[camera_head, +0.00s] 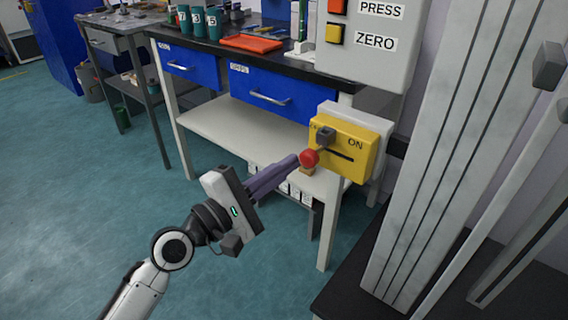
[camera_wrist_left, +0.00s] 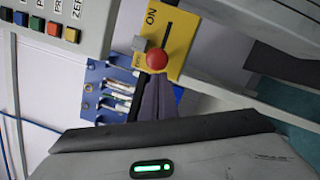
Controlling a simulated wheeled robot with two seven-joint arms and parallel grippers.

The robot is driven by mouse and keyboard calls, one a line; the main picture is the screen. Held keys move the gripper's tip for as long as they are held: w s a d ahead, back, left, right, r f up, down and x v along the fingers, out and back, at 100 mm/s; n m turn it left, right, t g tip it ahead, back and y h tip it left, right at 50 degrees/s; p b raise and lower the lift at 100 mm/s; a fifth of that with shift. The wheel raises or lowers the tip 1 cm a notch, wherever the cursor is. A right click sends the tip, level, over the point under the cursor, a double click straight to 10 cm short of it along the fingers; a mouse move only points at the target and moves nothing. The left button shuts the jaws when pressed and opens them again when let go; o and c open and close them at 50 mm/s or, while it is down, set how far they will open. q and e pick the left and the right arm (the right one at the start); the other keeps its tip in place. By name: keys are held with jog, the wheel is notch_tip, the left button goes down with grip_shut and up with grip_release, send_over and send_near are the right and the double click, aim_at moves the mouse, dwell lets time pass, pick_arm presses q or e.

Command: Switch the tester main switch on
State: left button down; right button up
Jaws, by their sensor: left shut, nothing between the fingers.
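The tester main switch is a yellow box (camera_head: 365,163) on a pale backing, marked ON at its right, with a dark slot across its face. Its red knob (camera_head: 308,158) stands at the left end of the slot, away from the ON mark. A small dark grey block (camera_head: 325,138) sits above the knob. My left gripper (camera_head: 296,162) is shut and empty, its fingertips right at the knob; I cannot tell if they touch. In the left wrist view the red knob (camera_wrist_left: 157,60) sits just beyond the fingertips (camera_wrist_left: 158,82), on the yellow box (camera_wrist_left: 178,40). My right gripper is not in view.
A grey panel (camera_head: 365,55) with PRESS and ZERO buttons hangs above the switch. A bench with blue drawers (camera_head: 270,95) stands behind; its white leg (camera_head: 330,225) is near the gripper. Tall grey columns (camera_head: 440,150) stand at the right. The floor at left is clear.

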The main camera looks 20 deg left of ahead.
pick_arm(q)
jog(key=shift+s+d+r+p, duration=0.15)
jog(key=shift+s+d+p, duration=0.1)
jog(key=shift+d+p, duration=0.4)
jog(key=shift+s+d+r+p, duration=0.15)
jog(key=shift+s+d+p, duration=0.05)
jog(key=shift+d+p, duration=0.4)
jog(key=d, duration=0.1)
jog(key=s+d+p, duration=0.1)
jog(key=d, duration=0.1)
jog(key=shift+s+d+f+p, duration=0.2)
jog(key=shift+d+f+p, duration=0.1)
jog(key=shift+d, duration=0.1)
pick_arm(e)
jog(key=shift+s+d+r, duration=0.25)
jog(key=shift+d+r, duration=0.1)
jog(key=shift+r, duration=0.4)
pick_arm(q)
jog(key=shift+f, duration=0.1)
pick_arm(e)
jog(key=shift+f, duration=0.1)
